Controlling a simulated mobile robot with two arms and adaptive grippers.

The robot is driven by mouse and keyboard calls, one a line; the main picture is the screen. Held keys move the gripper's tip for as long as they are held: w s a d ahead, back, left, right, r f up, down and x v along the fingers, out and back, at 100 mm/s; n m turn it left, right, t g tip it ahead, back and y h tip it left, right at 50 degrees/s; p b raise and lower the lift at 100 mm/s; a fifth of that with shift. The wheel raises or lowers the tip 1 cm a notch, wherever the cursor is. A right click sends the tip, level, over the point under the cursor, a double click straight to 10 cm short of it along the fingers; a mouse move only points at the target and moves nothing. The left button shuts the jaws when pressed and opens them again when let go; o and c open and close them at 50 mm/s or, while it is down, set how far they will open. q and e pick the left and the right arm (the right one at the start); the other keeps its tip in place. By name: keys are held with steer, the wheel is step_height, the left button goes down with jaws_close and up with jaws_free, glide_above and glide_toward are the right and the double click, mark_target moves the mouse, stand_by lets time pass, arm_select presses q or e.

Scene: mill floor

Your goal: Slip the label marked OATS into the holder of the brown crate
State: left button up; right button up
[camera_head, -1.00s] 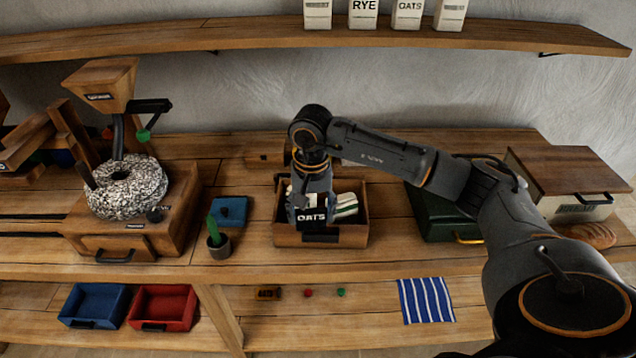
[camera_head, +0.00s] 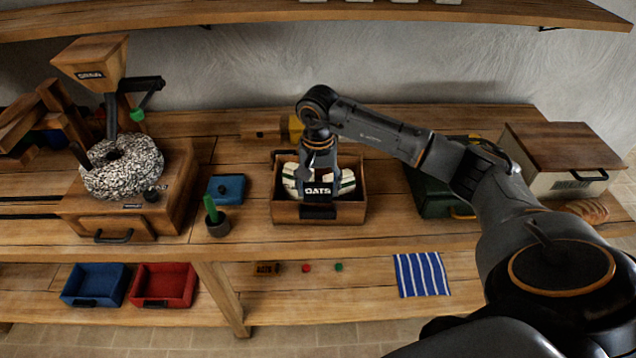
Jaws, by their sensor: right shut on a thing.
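The brown crate (camera_head: 287,211) stands on the bench in the middle, with white-and-green items in it. A dark holder (camera_head: 348,212) shows on its front wall. My right gripper (camera_head: 318,186) points down over the crate's front. It is shut on the black label marked OATS (camera_head: 319,190), which is upright just above and in front of the holder area. I cannot tell whether the label touches the holder. The fingertips are mostly hidden behind the label. My left gripper is not in view.
A green box (camera_head: 428,195) and a bread bin (camera_head: 562,165) are at right. Blue (camera_head: 95,284) and red (camera_head: 163,284) trays and a striped cloth (camera_head: 422,275) lie on the lower shelf.

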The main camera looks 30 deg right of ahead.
mark_target(318, 201)
steer(key=shift+f, duration=0.65)
steer(key=shift+f+b, duration=0.8)
steer(key=shift+b, duration=0.15)
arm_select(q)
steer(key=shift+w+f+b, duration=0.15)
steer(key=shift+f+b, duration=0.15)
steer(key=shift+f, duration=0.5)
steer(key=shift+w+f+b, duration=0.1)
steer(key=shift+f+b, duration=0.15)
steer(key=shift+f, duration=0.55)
arm_select(e)
steer(key=shift+f, duration=0.55)
steer(key=o, duration=1.3)
steer(key=shift+c, duration=0.2)
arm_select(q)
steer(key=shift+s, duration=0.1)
arm_select(e)
step_height(318, 201, up, 12)
